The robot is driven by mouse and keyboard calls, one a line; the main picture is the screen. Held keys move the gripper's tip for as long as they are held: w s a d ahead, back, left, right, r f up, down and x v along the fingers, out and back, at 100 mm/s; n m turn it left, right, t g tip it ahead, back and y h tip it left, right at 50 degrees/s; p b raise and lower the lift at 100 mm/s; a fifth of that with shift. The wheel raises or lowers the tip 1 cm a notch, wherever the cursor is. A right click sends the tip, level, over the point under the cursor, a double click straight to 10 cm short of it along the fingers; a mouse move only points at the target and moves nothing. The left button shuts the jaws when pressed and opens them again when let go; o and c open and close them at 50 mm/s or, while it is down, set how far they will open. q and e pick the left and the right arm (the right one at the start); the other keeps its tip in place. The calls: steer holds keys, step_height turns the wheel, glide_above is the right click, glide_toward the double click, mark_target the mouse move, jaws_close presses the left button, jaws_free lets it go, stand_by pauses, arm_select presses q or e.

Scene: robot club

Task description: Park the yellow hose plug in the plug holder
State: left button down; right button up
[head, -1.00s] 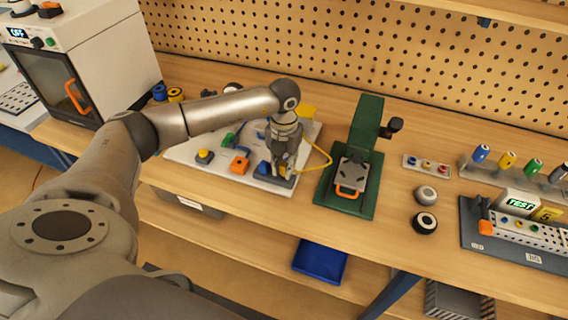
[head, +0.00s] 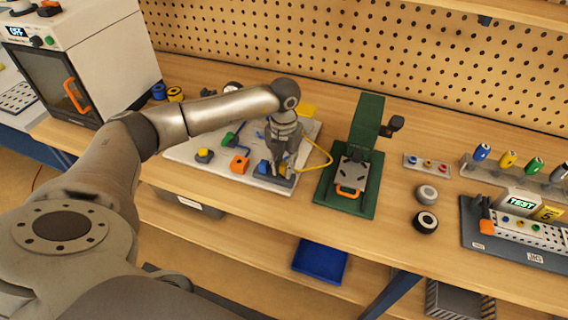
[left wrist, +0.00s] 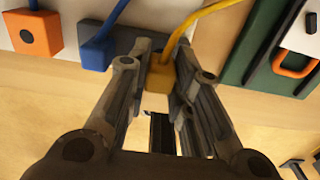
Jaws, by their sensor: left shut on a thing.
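The yellow hose plug (left wrist: 160,77) is between the two fingers of my left gripper (left wrist: 160,98) in the left wrist view. The gripper is shut on it. Its yellow hose (left wrist: 203,20) runs up from it, and shows as a loop in the head view (head: 328,154). In the head view my left gripper (head: 281,168) is low at the front right of the white panel (head: 190,151). A blue plug (left wrist: 96,54) stands just left of the yellow one. A dark block below the gripper may be the plug holder; fingers hide its seat. My right gripper is out of view.
An orange block (head: 240,164) with a hole and a yellow-topped button (head: 204,155) sit left on the panel. A green press (head: 367,130) stands close on the right. Wheels (head: 426,222) and a test jig (head: 510,232) are farther right.

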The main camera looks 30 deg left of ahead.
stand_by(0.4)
arm_select(q)
steer(key=shift+f+b, duration=0.7)
steer(key=shift+f, duration=0.05)
stand_by(0.8)
steer(key=c, duration=1.5)
jaws_free()
steer(key=shift+o, duration=0.2)
steer(key=shift+r, duration=0.1)
steer(key=shift+r+p, duration=1.85)
steer(key=shift+r, duration=0.85)
steer(key=shift+o, duration=0.4)
